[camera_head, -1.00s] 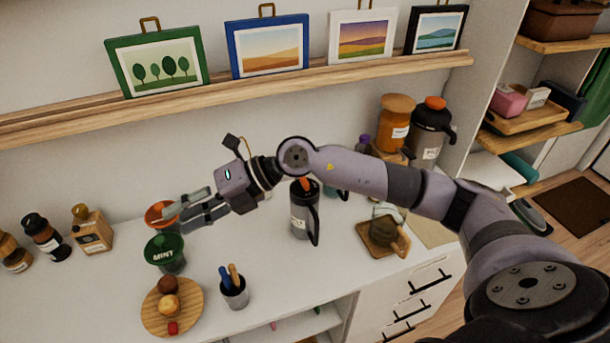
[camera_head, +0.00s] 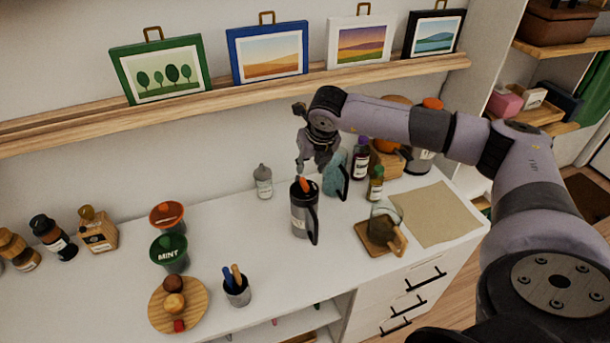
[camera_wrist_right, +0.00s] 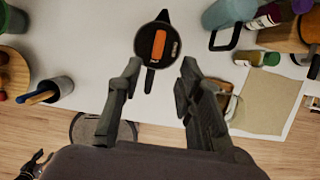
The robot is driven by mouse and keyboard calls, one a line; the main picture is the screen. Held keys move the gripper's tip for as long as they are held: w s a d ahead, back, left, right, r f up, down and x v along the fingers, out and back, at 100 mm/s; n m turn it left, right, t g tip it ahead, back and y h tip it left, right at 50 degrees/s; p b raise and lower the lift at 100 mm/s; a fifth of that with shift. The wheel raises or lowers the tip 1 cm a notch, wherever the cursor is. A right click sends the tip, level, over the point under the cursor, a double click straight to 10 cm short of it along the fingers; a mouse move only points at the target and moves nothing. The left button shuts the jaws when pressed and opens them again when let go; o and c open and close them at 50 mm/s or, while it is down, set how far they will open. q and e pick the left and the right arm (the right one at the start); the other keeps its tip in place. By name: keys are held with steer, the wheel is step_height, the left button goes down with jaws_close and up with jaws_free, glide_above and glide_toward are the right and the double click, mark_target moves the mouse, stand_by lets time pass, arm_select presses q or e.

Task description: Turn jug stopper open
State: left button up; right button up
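A dark grey jug (camera_head: 304,222) with a handle on its right side stands upright near the middle of the white counter. Its orange stopper (camera_head: 306,185) shows on top. In the right wrist view I look down on the jug's dark lid (camera_wrist_right: 145,40), where the stopper shows as an orange bar (camera_wrist_right: 159,44). My right gripper (camera_head: 308,166) points down above the jug. Its two fingers are apart with nothing between them in the wrist view (camera_wrist_right: 160,70), and the stopper lies just beyond the fingertips.
A teal jug (camera_head: 334,176) stands close behind the grey jug, to the right. Bottles (camera_head: 376,184) and a wooden board (camera_head: 378,244) are further right. A pen cup (camera_head: 237,293) and green tub (camera_head: 170,254) are left. A small grey bottle (camera_head: 263,181) stands behind.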

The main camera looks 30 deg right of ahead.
mark_target(305, 182)
steer(key=p+x, duration=0.3)
steer(key=x, duration=0.7)
steer(key=shift+c, duration=0.5)
jaws_close()
